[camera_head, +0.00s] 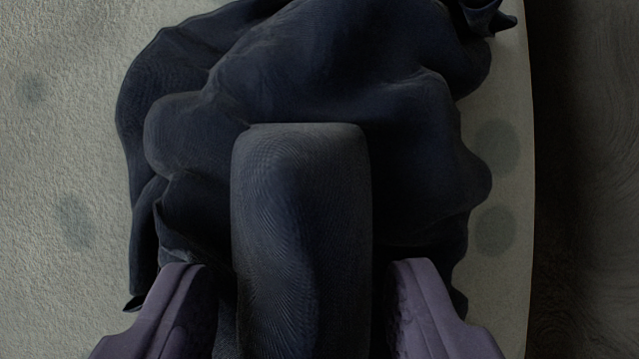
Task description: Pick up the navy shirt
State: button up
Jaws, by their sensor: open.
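The navy shirt (340,65) lies crumpled in a dark heap across the upper and middle part of the view. A rounded, lighter blue-grey part (300,210) with fabric-like ribbing rises at the centre. It looks like a fold of the shirt, though I cannot be sure. My gripper (301,268) is open, with its two purple fingers at the bottom left and bottom right. The fingers stand on either side of the raised part, with a dark gap beside each. The lower end of the raised part runs out of the picture.
The shirt rests on a pale, textured, rug-like surface (60,130) with faint darker round spots. Its edge runs down the right side, and a dark floor (590,180) lies beyond it. The pale surface left of the shirt is clear.

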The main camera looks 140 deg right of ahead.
jog(key=shift+c, duration=0.2)
grip_shut()
jog(key=shift+r, duration=0.1)
